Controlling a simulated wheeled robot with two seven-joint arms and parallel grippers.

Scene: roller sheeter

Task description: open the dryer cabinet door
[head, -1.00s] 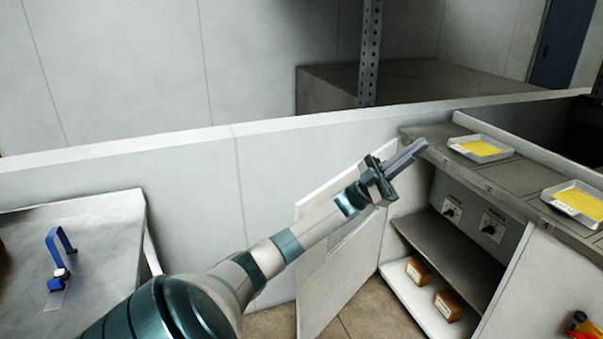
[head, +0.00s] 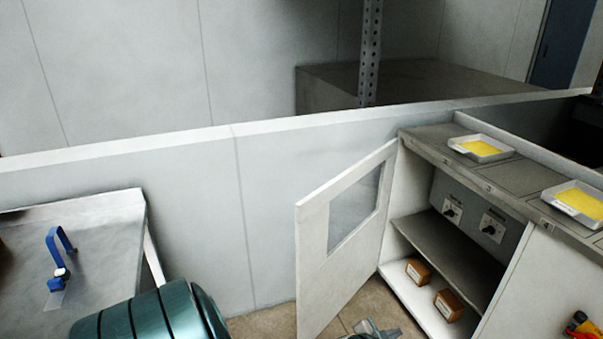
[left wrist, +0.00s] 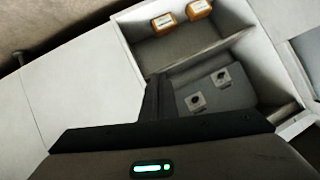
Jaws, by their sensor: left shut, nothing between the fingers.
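The dryer cabinet door (head: 322,262), a pale panel with a window, stands swung wide open to the left of the cabinet (head: 513,277). The cabinet's inside shows a grey shelf (head: 449,247), two knobs on a back panel and two orange-brown boxes (head: 418,271) at the bottom. My left gripper (head: 372,328) shows only in part at the bottom edge of the head view, low in front of the open cabinet. In the left wrist view its dark fingers (left wrist: 155,98) are together and empty, with the cabinet inside beyond them. My right gripper is out of view.
Two white trays with yellow sheets (head: 481,148) rest on the counter above the cabinet. A metal table (head: 98,228) with a blue-handled tool (head: 60,255) stands at the left. A low partition wall (head: 270,200) runs behind. A red and yellow item (head: 582,325) is at the lower right.

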